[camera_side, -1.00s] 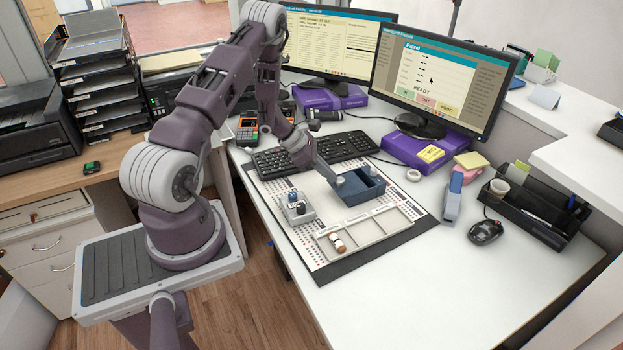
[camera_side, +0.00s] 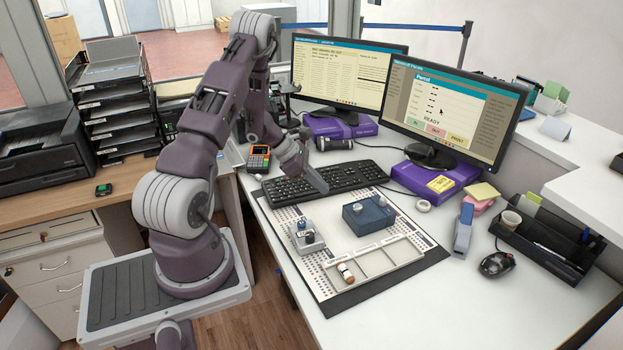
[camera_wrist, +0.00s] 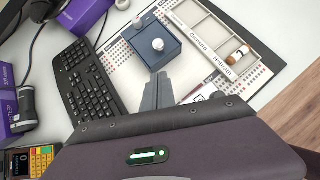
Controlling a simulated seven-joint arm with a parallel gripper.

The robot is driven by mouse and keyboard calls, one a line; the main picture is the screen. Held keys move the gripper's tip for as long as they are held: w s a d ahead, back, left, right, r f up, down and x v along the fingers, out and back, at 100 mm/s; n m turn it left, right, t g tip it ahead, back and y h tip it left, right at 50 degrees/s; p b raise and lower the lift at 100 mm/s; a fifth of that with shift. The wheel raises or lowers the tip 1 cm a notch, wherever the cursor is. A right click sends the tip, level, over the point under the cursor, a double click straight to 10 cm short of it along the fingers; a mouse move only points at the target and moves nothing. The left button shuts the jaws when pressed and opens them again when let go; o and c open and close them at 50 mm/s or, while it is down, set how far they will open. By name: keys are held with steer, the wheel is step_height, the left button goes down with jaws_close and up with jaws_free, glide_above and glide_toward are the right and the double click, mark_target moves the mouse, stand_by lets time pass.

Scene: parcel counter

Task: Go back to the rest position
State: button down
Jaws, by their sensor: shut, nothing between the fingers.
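My gripper (camera_side: 322,186) is shut and empty. In the side view it hangs over the near side of the keyboard, to the left of and apart from a blue box. In the wrist view its grey fingers (camera_wrist: 157,92) lie together, pointing toward the box. The blue box (camera_side: 362,222) stands on the printed mat, its top looking closed, with pale round knobs on it; it also shows in the wrist view (camera_wrist: 148,55).
The black keyboard (camera_side: 335,180) lies below my gripper. A grey block with a switch (camera_side: 306,240) and a compartment tray (camera_side: 379,264) holding a small bottle (camera_side: 346,272) are on the mat. Two monitors (camera_side: 335,75) stand behind. A card terminal (camera_side: 258,160) is at left.

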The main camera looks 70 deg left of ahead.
steer(key=w+d+r+m+g+h, duration=0.1)
steer(key=d+r+m, duration=0.35)
steer(key=r, duration=0.35)
steer(key=d+r+m+h, duration=0.1)
steer(key=d+r+m, duration=0.2)
steer(key=d+r, duration=0.35)
steer(key=s+d+r+m+g, duration=0.2)
steer(key=s+d+r+m, duration=0.2)
steer(key=d+r+m, duration=0.65)
steer(key=s+d+r+m+y, duration=0.1)
steer(key=s+d+m+y, duration=0.1)
steer(key=s+d+m, duration=0.2)
steer(key=s+d+r+m+t+y, duration=0.1)
steer(key=s+d+r+m+y, duration=0.1)
steer(key=s+m, duration=0.6)
steer(key=s+d+y, duration=0.1)
steer(key=s+d, duration=0.1)
steer(key=s, duration=0.3)
steer(key=shift+s+r+m+t+y, duration=0.2)
steer(key=shift+r+m+t+y, duration=0.05)
steer(key=shift+m+t+y, duration=0.05)
